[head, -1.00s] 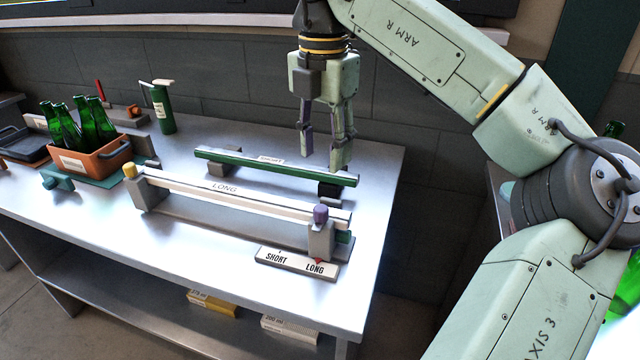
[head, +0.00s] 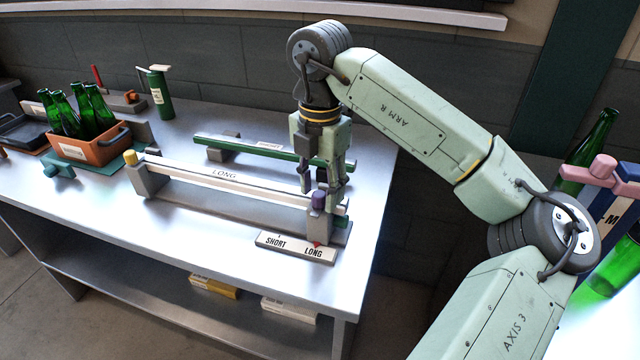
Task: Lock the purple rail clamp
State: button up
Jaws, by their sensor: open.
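The purple rail clamp (head: 319,201) is a small purple knob on a grey block at the right end of the white rail marked LONG (head: 222,176). My gripper (head: 322,196) points down at it, with its fingers open. One finger shows at the knob's left and behind it, the other at its right. I cannot tell whether either finger touches the knob. A plate marked SHORT and LONG (head: 296,247) lies in front, with a red pointer (head: 316,244) by LONG.
A yellow knob (head: 130,157) tops the grey block at the rail's left end. A green rail marked SHORT (head: 240,143) lies behind. An orange crate (head: 92,153) with several green bottles stands at left, near a green cylinder (head: 160,94). The bench front is clear.

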grip_shut()
dwell(0.4)
